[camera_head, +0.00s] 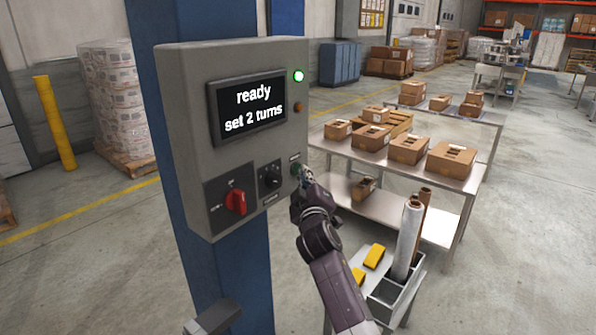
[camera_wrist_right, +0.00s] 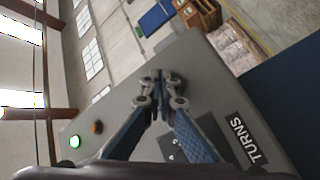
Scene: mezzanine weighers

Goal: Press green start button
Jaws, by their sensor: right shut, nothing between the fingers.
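The grey control box (camera_head: 240,130) is fixed to a blue column. Its screen (camera_head: 250,105) reads "ready set 2 turns". The green button (camera_head: 295,168) is at the lower right of its front, partly covered by my right gripper (camera_head: 304,177). The gripper is shut and empty, its tips at or very close to the button; I cannot tell whether they touch. In the right wrist view the closed fingers (camera_wrist_right: 160,78) are in front of the grey box face (camera_wrist_right: 205,85), and the button is hidden there. My left gripper is not in view.
A red rotary switch (camera_head: 236,201) and a black knob (camera_head: 271,177) sit left of the button. A green lamp (camera_head: 298,76) is lit above an orange one (camera_head: 298,107). A steel table (camera_head: 440,182) with cartons and a cart with rolls (camera_head: 405,240) stand to the right.

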